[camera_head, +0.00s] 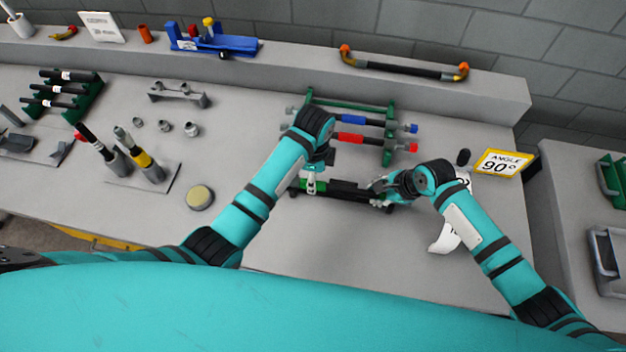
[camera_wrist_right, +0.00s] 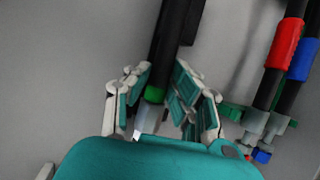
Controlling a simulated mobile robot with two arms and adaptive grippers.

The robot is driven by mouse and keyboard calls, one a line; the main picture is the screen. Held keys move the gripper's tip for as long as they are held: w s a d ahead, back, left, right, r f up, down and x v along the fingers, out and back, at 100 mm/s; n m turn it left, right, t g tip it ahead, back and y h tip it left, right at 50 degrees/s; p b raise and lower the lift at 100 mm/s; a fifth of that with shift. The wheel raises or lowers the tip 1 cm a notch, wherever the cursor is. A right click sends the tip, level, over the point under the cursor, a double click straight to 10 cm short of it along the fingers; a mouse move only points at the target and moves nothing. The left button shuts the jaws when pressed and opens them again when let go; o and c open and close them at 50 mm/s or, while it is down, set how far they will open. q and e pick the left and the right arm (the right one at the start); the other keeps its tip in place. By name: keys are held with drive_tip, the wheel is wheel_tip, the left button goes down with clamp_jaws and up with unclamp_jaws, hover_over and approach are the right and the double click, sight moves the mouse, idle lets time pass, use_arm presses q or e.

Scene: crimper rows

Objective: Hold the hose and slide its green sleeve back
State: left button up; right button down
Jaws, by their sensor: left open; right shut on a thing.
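The black hose (camera_head: 350,187) lies level at the front of the work area in the head view. A green sleeve (camera_head: 318,185) shows at its left part, by my left gripper (camera_head: 311,182), which is open over it. My right gripper (camera_head: 381,188) is at the right end of the hose. In the right wrist view my right gripper (camera_wrist_right: 163,80) is shut on the hose (camera_wrist_right: 165,48), fingers on both sides. A green band and a pale end fitting (camera_wrist_right: 146,120) show between the fingers. The left fingertips are too small to show whether they touch the sleeve.
Behind the hose, a green rack (camera_head: 388,150) holds a blue-sleeved hose (camera_head: 347,119) and a red-sleeved hose (camera_head: 350,138). A yellow-edged "ANGLE 90°" sign (camera_head: 502,163) stands to the right. A round tin (camera_head: 200,197) is at the left. The front bench is mostly clear.

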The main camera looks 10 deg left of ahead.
sight(337, 187)
use_arm(q)
drive_tip(key=shift+w+f, duration=0.1)
drive_tip(key=shift+f, duration=2)
drive_tip(key=shift+c, duration=0.2)
clamp_jaws()
drive_tip(key=shift+d, duration=0.8)
drive_tip(key=shift+d+r, duration=0.1)
drive_tip(key=shift+d, duration=2.15)
unclamp_jaws()
